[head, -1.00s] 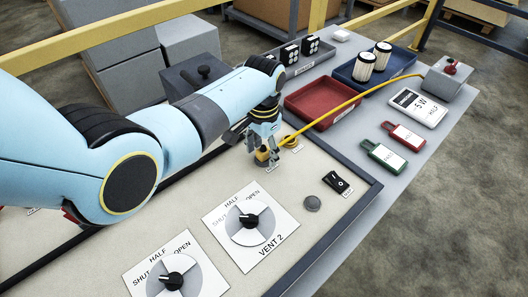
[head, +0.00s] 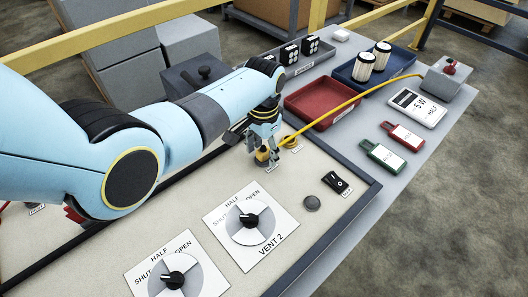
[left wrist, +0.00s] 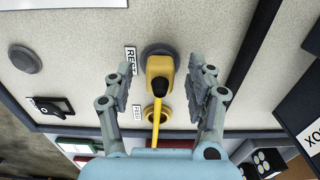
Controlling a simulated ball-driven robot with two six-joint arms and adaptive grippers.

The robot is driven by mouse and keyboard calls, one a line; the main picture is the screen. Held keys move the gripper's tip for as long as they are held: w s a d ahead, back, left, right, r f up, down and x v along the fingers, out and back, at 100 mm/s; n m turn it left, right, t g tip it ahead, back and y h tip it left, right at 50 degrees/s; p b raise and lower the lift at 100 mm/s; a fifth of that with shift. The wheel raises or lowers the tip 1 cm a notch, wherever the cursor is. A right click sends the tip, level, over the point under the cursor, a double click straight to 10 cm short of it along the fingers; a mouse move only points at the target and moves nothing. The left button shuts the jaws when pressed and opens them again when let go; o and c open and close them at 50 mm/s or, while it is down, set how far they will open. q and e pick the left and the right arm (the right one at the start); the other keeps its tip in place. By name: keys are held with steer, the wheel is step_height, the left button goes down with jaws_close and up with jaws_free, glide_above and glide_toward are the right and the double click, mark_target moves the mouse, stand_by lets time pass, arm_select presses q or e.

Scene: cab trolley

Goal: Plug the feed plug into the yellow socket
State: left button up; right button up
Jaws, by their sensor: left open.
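The yellow feed plug (left wrist: 160,72) stands at a round grey fitting (left wrist: 158,50) on the pale panel. The frames do not show clearly how deep it sits there. Its yellow cable leaves the plug's dark end and passes over the yellow socket (left wrist: 152,113), a ring just beside it. In the head view the plug (head: 263,157) is below my left gripper, and the yellow socket (head: 290,142) is just to its right. My left gripper (left wrist: 166,82) is open, with one finger on each side of the plug and visible gaps. My right gripper is not in view.
The cable runs over a red tray (head: 325,103) to a grey box (head: 447,78). A switch (head: 336,182), a dark round button (head: 311,203) and vent dials (head: 250,221) lie nearer. Green (head: 384,155) and red (head: 403,136) tags lie to the right. A blue tray stands behind.

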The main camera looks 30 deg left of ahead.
mark_target(263, 150)
arm_select(q)
steer(key=shift+c, duration=0.2)
jaws_close()
steer(key=shift+r, duration=0.15)
steer(key=shift+r+p, duration=1.25)
steer(key=shift+p, duration=0.25)
steer(key=shift+r+p, duration=1.65)
steer(key=shift+p, duration=0.2)
